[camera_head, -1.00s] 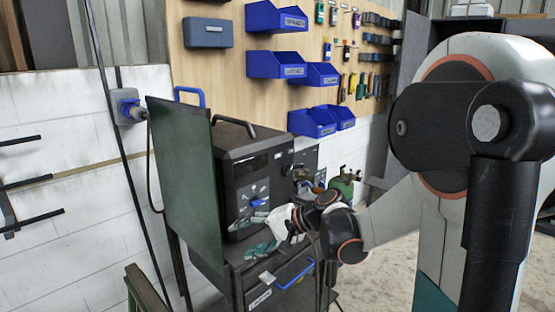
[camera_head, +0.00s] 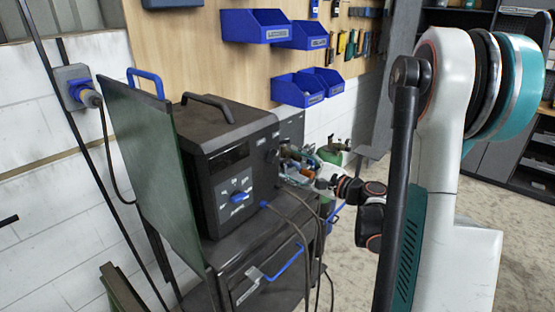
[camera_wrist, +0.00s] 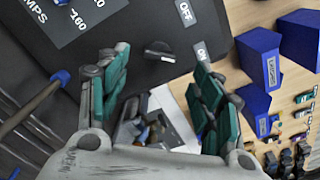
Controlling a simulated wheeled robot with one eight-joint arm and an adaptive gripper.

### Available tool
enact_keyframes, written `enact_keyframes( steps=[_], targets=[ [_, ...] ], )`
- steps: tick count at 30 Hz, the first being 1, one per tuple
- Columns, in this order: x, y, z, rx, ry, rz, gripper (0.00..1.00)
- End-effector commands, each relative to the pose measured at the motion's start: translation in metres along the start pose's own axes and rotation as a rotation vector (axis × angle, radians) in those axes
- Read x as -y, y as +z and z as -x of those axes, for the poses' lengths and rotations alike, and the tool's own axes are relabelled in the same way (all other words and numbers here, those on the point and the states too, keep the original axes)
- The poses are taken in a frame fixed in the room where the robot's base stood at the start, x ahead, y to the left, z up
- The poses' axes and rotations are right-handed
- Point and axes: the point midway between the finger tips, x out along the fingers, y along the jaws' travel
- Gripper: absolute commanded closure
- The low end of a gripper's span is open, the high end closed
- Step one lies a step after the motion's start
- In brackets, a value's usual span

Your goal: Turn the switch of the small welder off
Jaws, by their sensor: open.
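The small welder (camera_head: 223,150) is a dark box with a top handle and a blue dial (camera_head: 238,197) on its front, standing on a cart. In the wrist view its dark panel (camera_wrist: 110,22) shows a black rotary switch (camera_wrist: 159,51), with an OFF label above right and an ON label below right. The switch's grip lies roughly crosswise in the picture. My gripper (camera_wrist: 161,60) is open, its green-padded fingers to either side of the switch in the picture. No contact shows. In the head view my gripper is small and cluttered, right of the welder.
A green upright sheet (camera_head: 150,165) stands left of the welder. The dark cart (camera_head: 262,250) has a blue drawer handle and hanging cables (camera_head: 298,220). Blue bins (camera_head: 298,90) hang on the wooden wall. Open floor (camera_head: 345,250) lies right of the cart.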

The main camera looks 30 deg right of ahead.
Motion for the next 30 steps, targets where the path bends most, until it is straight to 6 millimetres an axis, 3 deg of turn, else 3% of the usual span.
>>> enact_keyframes(
  steps=[3, 10, 15, 24, 30],
  targets=[
    [-0.002, 0.001, -0.025, 0.003, 0.003, 0.001, 0.4],
    [-0.001, 0.0, -0.058, 0.002, 0.002, 0.001, 0.4],
    [-0.001, 0.0, -0.069, 0.001, 0.001, 0.001, 0.4],
    [0.0, 0.0, -0.071, 0.0, 0.001, 0.001, 0.4],
    [0.0, 0.0, -0.071, 0.0, 0.001, 0.001, 0.83]
  ],
)
